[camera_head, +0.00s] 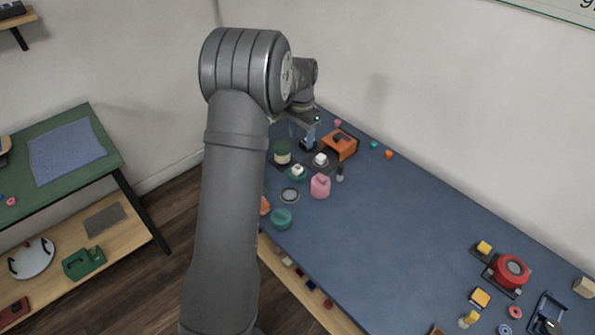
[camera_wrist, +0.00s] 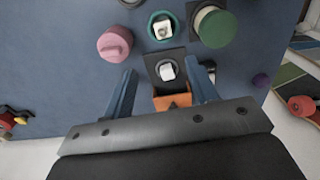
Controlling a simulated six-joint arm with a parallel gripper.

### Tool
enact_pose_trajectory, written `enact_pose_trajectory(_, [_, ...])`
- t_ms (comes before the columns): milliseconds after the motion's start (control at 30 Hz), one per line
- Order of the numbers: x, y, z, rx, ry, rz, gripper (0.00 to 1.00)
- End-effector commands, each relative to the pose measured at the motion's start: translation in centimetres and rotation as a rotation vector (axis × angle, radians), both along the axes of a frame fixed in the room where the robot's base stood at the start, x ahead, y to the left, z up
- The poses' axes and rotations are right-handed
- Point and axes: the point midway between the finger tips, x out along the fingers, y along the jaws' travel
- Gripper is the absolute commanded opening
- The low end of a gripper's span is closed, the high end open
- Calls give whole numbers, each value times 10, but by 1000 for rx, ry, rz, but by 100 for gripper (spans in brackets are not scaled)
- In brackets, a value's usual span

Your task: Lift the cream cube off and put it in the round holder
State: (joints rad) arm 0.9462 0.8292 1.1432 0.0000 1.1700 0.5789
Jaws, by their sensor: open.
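A pale cube (camera_wrist: 167,71) sits on a dark square base (camera_wrist: 181,55); in the head view this cube (camera_head: 320,158) is beside the orange block. A second pale cube (camera_wrist: 163,29) sits in a round teal holder (camera_wrist: 150,24), also seen in the head view (camera_head: 298,177). I cannot tell which cube is the cream one. A flat round grey piece (camera_head: 290,195) lies in front of the teal holder. My gripper (camera_wrist: 164,92) is open and empty, its blue fingers on either side of the view of the dark base's cube. Its height above is unclear.
An orange block (camera_head: 340,145) stands close by the dark base. A green-topped cylinder (camera_wrist: 217,28) and a pink jar (camera_wrist: 115,44) flank the cubes. A teal pot (camera_head: 281,218) stands near the table edge. The middle of the blue table (camera_head: 390,235) is clear.

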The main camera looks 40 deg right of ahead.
Motion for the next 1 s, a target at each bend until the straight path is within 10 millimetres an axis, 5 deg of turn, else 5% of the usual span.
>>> enact_pose_trajectory(300, [0, 1, -64, 1, 1, 0, 53])
enact_pose_trajectory(1000, [8, 9, -127, -1, 0, -1, 53])
